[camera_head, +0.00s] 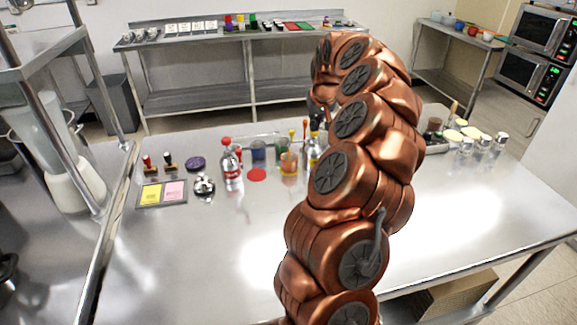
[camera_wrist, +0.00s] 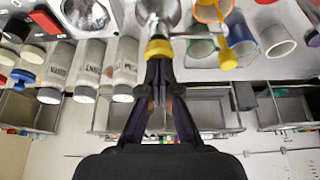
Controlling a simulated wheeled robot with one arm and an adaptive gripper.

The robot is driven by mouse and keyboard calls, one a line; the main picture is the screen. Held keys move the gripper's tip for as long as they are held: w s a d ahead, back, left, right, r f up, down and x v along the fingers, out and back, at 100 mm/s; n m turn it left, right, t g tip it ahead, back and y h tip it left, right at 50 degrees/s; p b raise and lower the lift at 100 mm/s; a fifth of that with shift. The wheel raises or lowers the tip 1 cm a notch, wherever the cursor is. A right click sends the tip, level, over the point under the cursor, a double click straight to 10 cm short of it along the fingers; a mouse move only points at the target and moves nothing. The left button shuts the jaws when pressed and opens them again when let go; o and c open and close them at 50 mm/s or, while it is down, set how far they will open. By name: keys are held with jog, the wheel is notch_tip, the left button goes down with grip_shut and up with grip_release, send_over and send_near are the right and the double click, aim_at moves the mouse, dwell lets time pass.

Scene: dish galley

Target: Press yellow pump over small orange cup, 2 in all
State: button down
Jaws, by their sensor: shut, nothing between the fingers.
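The yellow pump (camera_wrist: 158,48) tops a metallic bottle, which also shows in the head view (camera_head: 312,157), partly behind my arm. A thin grey spout seems to run from the pump towards the small orange cup (camera_head: 289,164), beside the bottle. The cup is cut off at the top of the wrist view (camera_wrist: 212,9). A stick with a yellow knob (camera_wrist: 228,59) stands at the cup. My gripper (camera_wrist: 157,64) is shut and empty, its fingertips at the yellow pump top; I cannot tell whether they touch. In the head view my arm hides most of the gripper.
Several shakers (camera_wrist: 90,65) line one side in the wrist view. The table's (camera_head: 200,260) front is clear.

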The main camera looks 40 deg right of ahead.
jog(key=shift+f, duration=0.3)
jog(key=shift+r, duration=1.6)
jog(key=shift+r+p, duration=0.65)
jog(key=shift+r, duration=1.25)
jog(key=shift+r+p, duration=0.35)
jog(key=shift+r, duration=0.75)
